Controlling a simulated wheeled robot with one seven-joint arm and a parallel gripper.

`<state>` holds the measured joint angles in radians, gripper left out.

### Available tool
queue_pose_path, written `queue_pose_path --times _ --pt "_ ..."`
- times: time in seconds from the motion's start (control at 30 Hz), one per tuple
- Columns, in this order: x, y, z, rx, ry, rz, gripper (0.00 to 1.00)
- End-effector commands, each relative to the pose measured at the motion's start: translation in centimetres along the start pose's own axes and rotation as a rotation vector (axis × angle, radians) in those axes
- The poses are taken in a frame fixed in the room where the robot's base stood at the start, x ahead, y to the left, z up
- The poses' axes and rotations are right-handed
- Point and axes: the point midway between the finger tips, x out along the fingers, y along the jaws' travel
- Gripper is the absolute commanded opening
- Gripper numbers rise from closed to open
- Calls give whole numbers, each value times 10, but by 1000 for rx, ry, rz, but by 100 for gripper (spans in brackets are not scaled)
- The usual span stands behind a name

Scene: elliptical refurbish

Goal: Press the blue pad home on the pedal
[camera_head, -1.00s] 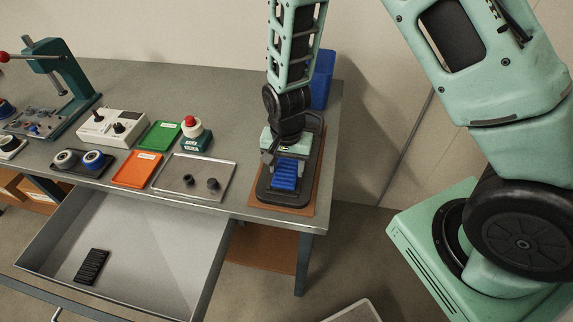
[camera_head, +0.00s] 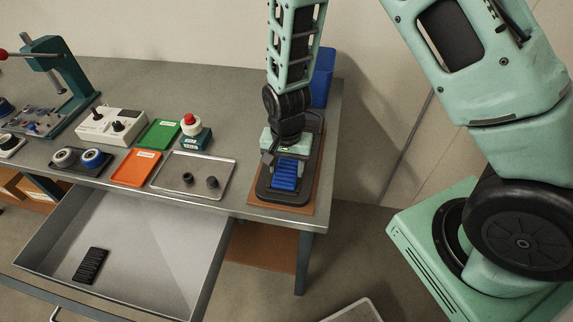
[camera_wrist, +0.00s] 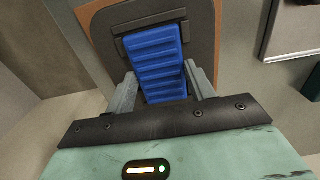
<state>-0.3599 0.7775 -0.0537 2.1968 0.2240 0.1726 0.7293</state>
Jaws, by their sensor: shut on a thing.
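The blue ribbed pad (camera_head: 285,174) is at the dark pedal (camera_head: 292,200) on the right end of the bench. In the wrist view the blue pad (camera_wrist: 158,62) lies between the two grey fingers of my gripper (camera_wrist: 160,85), over the dark pedal plate (camera_wrist: 200,30). My gripper (camera_head: 285,160) points down and is shut on the pad, one finger at each side. The pad's far end meets a dark crossbar on the pedal. Whether the pad is fully seated cannot be told. My gripper hides its near end.
The pedal stands on a brown mat (camera_head: 300,210) near the bench's right edge. An open drawer (camera_head: 150,250) holds a black ribbed pad (camera_head: 90,265).

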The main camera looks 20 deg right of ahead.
Motion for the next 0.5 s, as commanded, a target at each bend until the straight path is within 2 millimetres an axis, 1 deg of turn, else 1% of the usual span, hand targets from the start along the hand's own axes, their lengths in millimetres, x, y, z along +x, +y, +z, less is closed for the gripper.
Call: queue_pose_path --times 0.43,0.47,0.5 --pt "4 0 0 0 0 0 30" --pt "4 0 0 0 0 0 57" --pt "4 0 0 0 0 0 68"
